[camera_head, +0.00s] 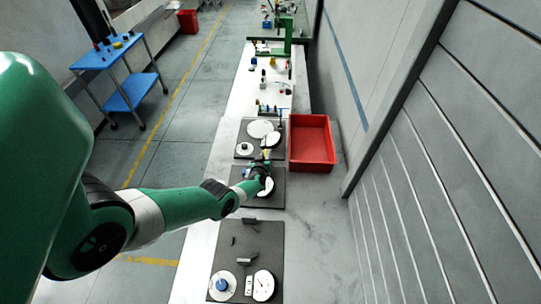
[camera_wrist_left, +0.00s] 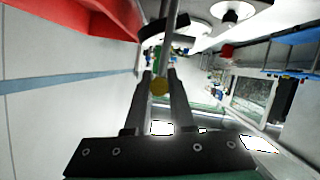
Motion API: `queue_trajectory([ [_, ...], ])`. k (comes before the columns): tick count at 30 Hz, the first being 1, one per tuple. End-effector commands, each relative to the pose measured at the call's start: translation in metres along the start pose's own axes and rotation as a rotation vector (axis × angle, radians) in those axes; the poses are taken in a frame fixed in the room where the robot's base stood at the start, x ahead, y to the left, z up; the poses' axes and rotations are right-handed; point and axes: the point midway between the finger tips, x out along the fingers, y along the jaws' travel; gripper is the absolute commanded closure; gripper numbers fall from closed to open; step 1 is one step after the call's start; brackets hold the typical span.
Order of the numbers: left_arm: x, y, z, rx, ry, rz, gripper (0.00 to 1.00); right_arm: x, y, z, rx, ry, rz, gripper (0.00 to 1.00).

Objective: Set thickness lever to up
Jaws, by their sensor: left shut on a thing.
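My left gripper (camera_head: 263,172) reaches over the dark middle panel (camera_head: 278,200) on the white bench, beside a white disc (camera_head: 267,187). In the left wrist view, its two dark fingers (camera_wrist_left: 159,74) are shut on a grey lever rod (camera_wrist_left: 168,22). My right gripper is not in view.
A red bin (camera_head: 312,143) stands right of the panels. A far panel carries a white dial (camera_head: 260,129); a near panel has a blue knob (camera_head: 221,285) and a white gauge (camera_head: 263,285). A blue cart (camera_head: 130,92) stands left, across the clear floor.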

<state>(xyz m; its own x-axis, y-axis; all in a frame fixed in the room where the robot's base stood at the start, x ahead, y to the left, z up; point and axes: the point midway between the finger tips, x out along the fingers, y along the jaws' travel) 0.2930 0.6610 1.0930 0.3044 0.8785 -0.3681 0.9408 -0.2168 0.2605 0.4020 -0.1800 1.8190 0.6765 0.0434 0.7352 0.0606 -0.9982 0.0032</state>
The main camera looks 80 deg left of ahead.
Motion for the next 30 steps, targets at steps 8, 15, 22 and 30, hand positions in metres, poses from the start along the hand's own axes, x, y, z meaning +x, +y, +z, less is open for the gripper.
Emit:
queue_trajectory([
  [8, 0.0010, -0.0086, 0.0015, 0.019, -0.007, -0.024, 1.00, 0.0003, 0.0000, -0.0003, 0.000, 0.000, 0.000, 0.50],
  [15, 0.0009, -0.0090, 0.0020, 0.021, -0.007, -0.025, 1.00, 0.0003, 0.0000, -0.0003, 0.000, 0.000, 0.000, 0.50],
  [22, 0.0009, -0.0084, 0.0020, 0.020, -0.007, -0.024, 0.67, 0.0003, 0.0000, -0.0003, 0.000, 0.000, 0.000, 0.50],
  [30, 0.0011, -0.0081, -0.0005, 0.020, -0.001, -0.025, 0.48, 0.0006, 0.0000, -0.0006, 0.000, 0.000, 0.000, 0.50],
])
